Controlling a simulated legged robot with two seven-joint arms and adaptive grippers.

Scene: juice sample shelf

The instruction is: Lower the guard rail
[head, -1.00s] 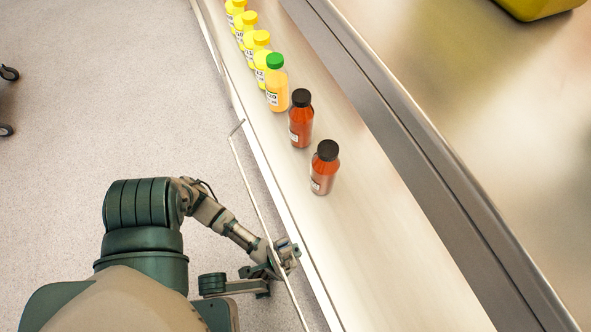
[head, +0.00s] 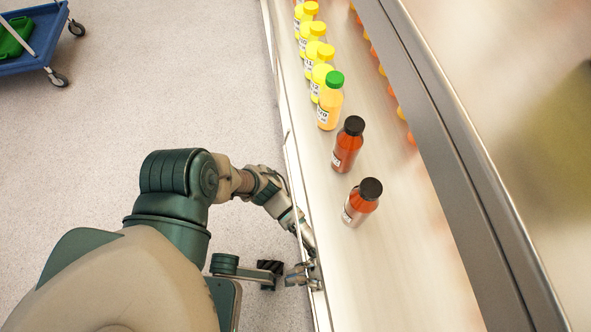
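The guard rail (head: 294,178) is a thin pale bar along the near-left front edge of the shelf (head: 405,270). It runs close against that edge. My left gripper (head: 304,273) is at the lower part of the rail, beside the shelf front, and appears to touch it. Its fingers are small and overlap the rail, so I cannot tell whether they are open or shut. The rail's lower end is partly hidden by the gripper. My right gripper is not in view.
Two dark-capped red bottles (head: 348,144) (head: 361,202) stand on the shelf. A green-capped orange bottle (head: 330,105) and several yellow-capped bottles (head: 322,80) stand farther back. A blue cart (head: 40,45) is on the floor at upper left. The shelf's lower part is bare.

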